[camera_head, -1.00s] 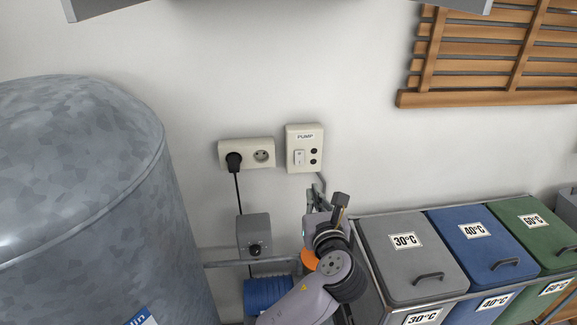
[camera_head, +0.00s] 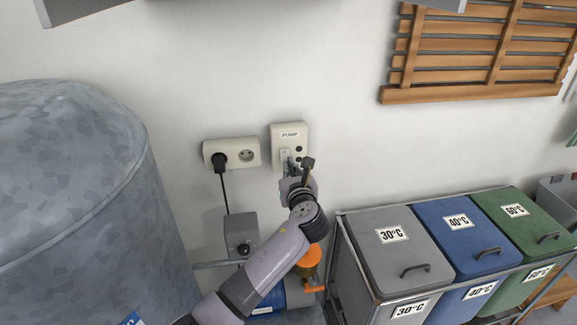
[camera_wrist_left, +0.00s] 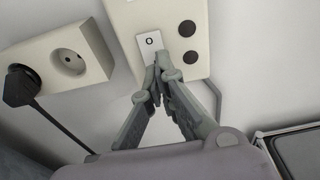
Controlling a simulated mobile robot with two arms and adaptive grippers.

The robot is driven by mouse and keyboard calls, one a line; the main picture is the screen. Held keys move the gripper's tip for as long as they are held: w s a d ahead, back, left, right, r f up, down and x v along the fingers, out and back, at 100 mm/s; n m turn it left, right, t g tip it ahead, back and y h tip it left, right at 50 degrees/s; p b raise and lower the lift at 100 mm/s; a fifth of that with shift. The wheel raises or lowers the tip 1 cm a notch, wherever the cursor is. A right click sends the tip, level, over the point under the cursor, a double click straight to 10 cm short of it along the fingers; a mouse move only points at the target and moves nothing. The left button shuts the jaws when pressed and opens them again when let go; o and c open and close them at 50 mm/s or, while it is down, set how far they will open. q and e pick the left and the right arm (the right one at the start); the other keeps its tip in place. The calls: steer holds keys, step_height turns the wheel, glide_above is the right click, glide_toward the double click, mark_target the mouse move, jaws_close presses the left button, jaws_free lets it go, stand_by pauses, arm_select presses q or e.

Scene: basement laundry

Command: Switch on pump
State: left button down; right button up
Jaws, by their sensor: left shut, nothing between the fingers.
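The cream switch box labelled PUMP (camera_head: 290,134) is on the wall, with a white rocker switch (camera_head: 285,153) and two dark round buttons or lamps. In the left wrist view the rocker (camera_wrist_left: 150,41) shows an O mark on its upper part. My left gripper (camera_head: 291,167) is shut and empty, its fingertips (camera_wrist_left: 158,64) over the lower part of the rocker, hiding it. I cannot tell whether they touch it. My right gripper is not in view.
A double socket (camera_head: 247,155) with a black plug (camera_head: 219,162) is left of the switch box. A large grey tank (camera_head: 75,200) stands at the left. A grey control box with a knob (camera_head: 240,232) is below. Lidded bins (camera_head: 395,262) stand at the right.

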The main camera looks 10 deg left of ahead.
arm_select(q)
steer(key=shift+w+a, duration=0.2)
steer(key=shift+w, duration=0.3)
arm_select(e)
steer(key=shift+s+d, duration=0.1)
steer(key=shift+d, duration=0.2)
arm_select(q)
steer(key=shift+f, duration=0.1)
steer(key=shift+w+a+r+t+y, duration=0.2)
steer(key=shift+w+t+y, duration=0.1)
steer(key=shift+t, duration=0.3)
steer(key=shift+a+f, duration=0.1)
steer(key=shift+f, duration=0.15)
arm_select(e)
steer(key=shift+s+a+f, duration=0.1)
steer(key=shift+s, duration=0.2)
